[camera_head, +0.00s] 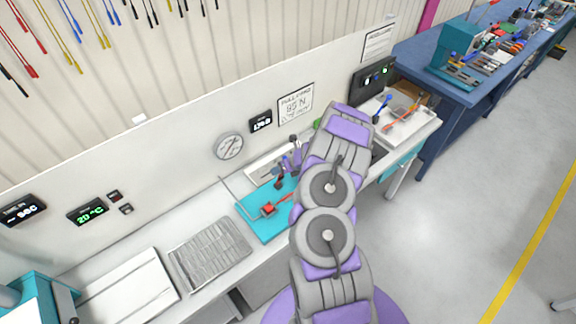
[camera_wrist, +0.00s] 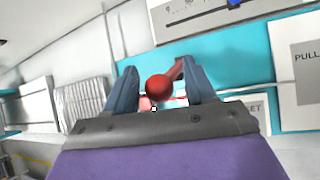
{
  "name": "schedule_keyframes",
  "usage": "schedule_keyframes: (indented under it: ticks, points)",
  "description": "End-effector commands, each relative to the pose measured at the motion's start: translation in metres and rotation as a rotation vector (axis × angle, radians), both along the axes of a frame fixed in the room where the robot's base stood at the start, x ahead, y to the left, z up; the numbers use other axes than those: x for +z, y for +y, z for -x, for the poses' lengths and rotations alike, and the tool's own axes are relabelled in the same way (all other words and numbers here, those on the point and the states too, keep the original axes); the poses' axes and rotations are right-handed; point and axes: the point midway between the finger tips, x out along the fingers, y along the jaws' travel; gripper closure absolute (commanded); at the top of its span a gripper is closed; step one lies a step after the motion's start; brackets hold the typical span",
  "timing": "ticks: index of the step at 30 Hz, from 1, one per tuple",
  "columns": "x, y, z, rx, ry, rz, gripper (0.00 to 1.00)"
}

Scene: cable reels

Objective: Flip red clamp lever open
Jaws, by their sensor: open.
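The red clamp lever shows in the wrist view as a round red knob (camera_wrist: 159,88) with a short red arm (camera_wrist: 178,69) running up and to the right. My gripper (camera_wrist: 160,68) is open, with one blue-grey finger on each side of the knob. I cannot tell whether the right finger touches the lever. In the head view the red clamp (camera_head: 269,209) sits on a teal plate (camera_head: 256,228) on the bench. There my gripper (camera_head: 281,178) is just above and right of the clamp, partly hidden by my arm.
A ribbed grey mat (camera_head: 210,254) and a white panel (camera_head: 128,290) lie left of the plate. A round gauge (camera_head: 229,146) and a pull-cord sign (camera_head: 296,104) are on the wall behind. A white tray (camera_head: 408,122) with tools is to the right.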

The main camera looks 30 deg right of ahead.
Motion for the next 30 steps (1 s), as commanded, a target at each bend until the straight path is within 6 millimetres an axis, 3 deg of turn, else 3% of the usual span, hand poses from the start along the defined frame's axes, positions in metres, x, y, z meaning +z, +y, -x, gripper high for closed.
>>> schedule_keyframes:
  ticks: [7,30]
  points:
    - [0.020,-0.007,0.016,-0.002,0.000,-0.001,0.45]
    - [0.125,-0.040,0.089,0.000,-0.001,-0.001,0.45]
